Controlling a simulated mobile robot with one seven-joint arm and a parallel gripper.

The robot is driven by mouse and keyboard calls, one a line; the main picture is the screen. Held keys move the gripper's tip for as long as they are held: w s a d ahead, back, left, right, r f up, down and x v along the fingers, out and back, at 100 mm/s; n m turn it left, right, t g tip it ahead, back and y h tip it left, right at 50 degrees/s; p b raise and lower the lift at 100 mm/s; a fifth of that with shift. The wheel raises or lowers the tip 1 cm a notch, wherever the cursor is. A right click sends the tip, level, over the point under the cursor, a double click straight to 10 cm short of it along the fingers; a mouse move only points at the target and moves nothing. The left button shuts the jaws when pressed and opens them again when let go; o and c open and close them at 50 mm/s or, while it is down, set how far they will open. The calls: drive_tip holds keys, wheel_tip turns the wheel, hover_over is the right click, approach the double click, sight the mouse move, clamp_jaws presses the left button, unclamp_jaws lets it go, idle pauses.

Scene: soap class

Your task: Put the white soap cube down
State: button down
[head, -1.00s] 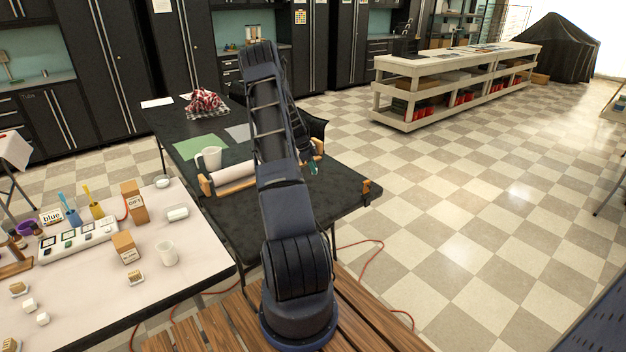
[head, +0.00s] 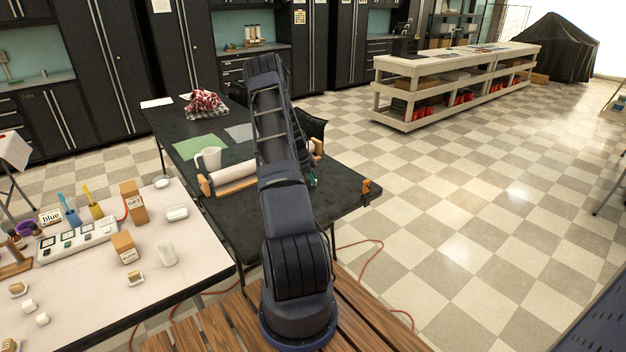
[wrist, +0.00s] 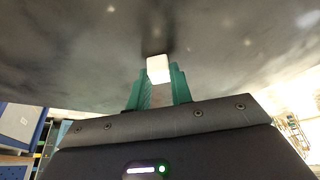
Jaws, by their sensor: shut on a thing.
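The white soap cube (wrist: 158,69) is between the teal fingertips of my gripper (wrist: 158,82) in the wrist view. My gripper is shut on it. A dark, mottled surface, which looks like the black table top, fills the wrist view just beyond the cube. I cannot tell whether the cube touches it. In the head view my arm hides the cube and most of the gripper. Only a bit of teal shows beside the arm, over the black table (head: 340,200).
A paper roll on a wooden holder (head: 233,175), a white pitcher (head: 209,158) and a checked cloth (head: 205,102) are on the black table.

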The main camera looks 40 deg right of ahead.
drive_tip(key=c, duration=1.3)
unclamp_jaws()
drive_tip(key=shift+o, duration=0.2)
drive_tip(key=a+r+n+t, duration=0.1)
drive_tip(key=a+r+n, duration=0.1)
drive_tip(key=a+r, duration=0.55)
drive_tip(key=w+a+r+n, duration=0.15)
drive_tip(key=a+r, duration=0.25)
drive_tip(key=r, duration=0.7)
drive_tip(key=s+a+r+n+t, duration=0.1)
drive_tip(key=a+r+n, duration=0.1)
drive_tip(key=a+r, duration=0.5)
drive_tip(key=s+a+r+n+t+y, duration=0.2)
drive_tip(key=s+a+r+n, duration=0.55)
drive_tip(key=a+r, duration=0.65)
drive_tip(key=s+a+r+n+t, duration=0.1)
drive_tip(key=s+a+n, duration=0.3)
drive_tip(key=s, duration=0.5)
drive_tip(key=s+a+r+n+t, duration=0.1)
drive_tip(key=s+a+r+n, duration=0.1)
drive_tip(key=s+a+n, duration=0.3)
drive_tip(key=s+a+r+n+t+y, duration=0.1)
drive_tip(key=s+a+n, duration=0.4)
drive_tip(key=s, duration=0.8)
drive_tip(key=a+r, duration=0.1)
drive_tip(key=a, duration=0.2)
drive_tip(key=shift+s+t, duration=0.25)
drive_tip(key=shift+t, duration=0.15)
